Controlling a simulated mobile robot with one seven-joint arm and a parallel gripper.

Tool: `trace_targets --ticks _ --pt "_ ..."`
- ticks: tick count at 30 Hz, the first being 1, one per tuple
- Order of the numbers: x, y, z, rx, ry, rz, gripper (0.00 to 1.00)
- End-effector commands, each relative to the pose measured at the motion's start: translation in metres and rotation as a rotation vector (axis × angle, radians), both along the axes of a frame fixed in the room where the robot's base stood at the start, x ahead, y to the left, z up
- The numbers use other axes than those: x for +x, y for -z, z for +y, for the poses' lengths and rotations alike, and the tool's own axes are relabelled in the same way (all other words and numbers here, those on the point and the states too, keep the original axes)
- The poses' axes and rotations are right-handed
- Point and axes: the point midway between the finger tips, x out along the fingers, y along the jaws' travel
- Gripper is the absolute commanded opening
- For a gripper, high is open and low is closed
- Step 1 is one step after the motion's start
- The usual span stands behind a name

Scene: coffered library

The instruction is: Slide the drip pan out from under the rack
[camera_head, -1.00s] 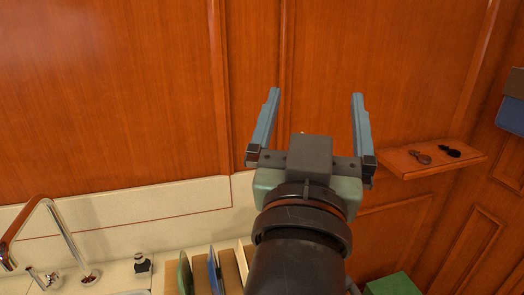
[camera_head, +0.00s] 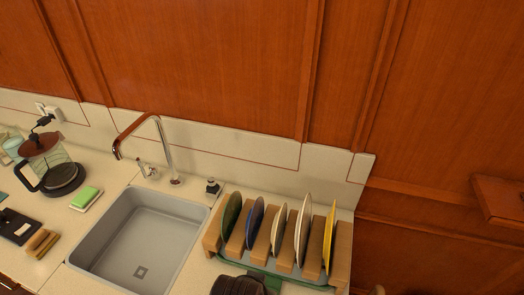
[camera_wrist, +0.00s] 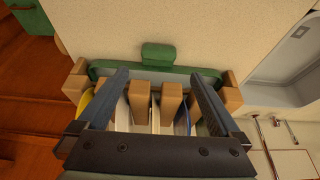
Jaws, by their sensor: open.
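The wooden rack (camera_head: 341,250) stands on the counter right of the sink, holding several plates upright in its slots. The green drip pan (camera_head: 285,274) lies beneath it, with its rim showing along the rack's front. In the wrist view, the pan (camera_wrist: 100,68) runs beneath the wooden rack (camera_wrist: 232,97), and a green tab (camera_wrist: 157,52) sticks out from the middle of its edge over the bare counter. My gripper (camera_wrist: 158,76) is open and empty, its fingers reaching across the rack in the picture towards the pan's edge. Contact cannot be judged. The fingers are not visible in the head view.
The grey sink (camera_head: 140,245) and faucet (camera_head: 160,145) are left of the rack. A wooden wall rises behind. The counter beyond the tab is clear in the wrist view.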

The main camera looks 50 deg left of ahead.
Motion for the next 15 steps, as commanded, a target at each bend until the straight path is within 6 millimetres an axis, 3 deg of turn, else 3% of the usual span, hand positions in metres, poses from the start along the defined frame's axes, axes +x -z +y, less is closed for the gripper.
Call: trace_targets --ticks 9,15 --pt "0.021 0.057 0.013 0.000 0.000 0.000 1.00" --pt "0.030 0.082 0.018 0.002 0.000 -0.003 1.00"
